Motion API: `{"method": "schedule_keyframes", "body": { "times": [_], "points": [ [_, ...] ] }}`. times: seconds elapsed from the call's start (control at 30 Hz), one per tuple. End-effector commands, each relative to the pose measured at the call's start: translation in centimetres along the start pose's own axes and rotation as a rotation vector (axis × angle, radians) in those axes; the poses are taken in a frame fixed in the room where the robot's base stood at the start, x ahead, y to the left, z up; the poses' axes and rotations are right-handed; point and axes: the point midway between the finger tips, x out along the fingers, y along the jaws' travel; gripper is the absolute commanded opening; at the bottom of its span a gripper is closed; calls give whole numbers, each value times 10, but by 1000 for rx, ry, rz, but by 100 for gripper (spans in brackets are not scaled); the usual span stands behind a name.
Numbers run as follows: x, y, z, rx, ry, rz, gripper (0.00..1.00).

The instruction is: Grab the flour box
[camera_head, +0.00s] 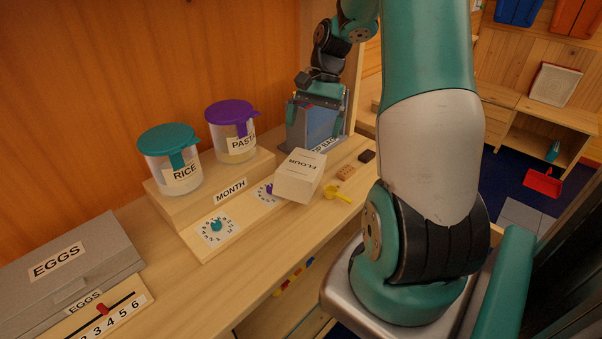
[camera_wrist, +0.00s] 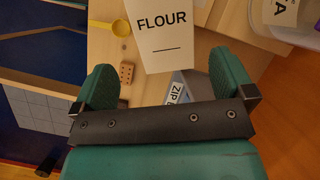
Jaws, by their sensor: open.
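The flour box (camera_head: 299,178) is a cream carton with a FLOUR label. It sits tilted at the right end of the month board on the counter. In the wrist view the flour box (camera_wrist: 163,40) shows ahead of the fingers, roughly centred between them. My gripper (camera_head: 317,117) is at the back of the counter, beyond the flour box, by the grey-blue zip bag holder (camera_head: 302,136). In the wrist view my gripper (camera_wrist: 165,74) has its two green fingers wide apart, with nothing held between them. The flour box's far side is hidden in the head view.
Rice (camera_head: 171,160) and pasta (camera_head: 232,132) jars stand on a wooden step left of the flour box. The zip bag label (camera_wrist: 176,94) shows just below the flour box in the wrist view.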

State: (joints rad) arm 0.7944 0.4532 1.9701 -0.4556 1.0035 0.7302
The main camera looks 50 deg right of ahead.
Motion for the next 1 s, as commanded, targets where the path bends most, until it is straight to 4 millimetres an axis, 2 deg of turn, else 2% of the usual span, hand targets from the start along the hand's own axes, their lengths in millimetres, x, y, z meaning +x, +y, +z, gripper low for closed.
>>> {"method": "schedule_keyframes", "body": {
  "times": [0.1, 0.3, 0.57, 0.8, 1.0],
  "points": [
    [29, 0, 1, -1, -4, 3, 100],
    [63, -1, 1, -3, -2, 1, 100],
    [83, -2, -1, -3, -2, 2, 100],
    [118, -3, -6, -3, -1, 2, 100],
    [125, -3, -7, -3, 3, 0, 100]
  ]
}}
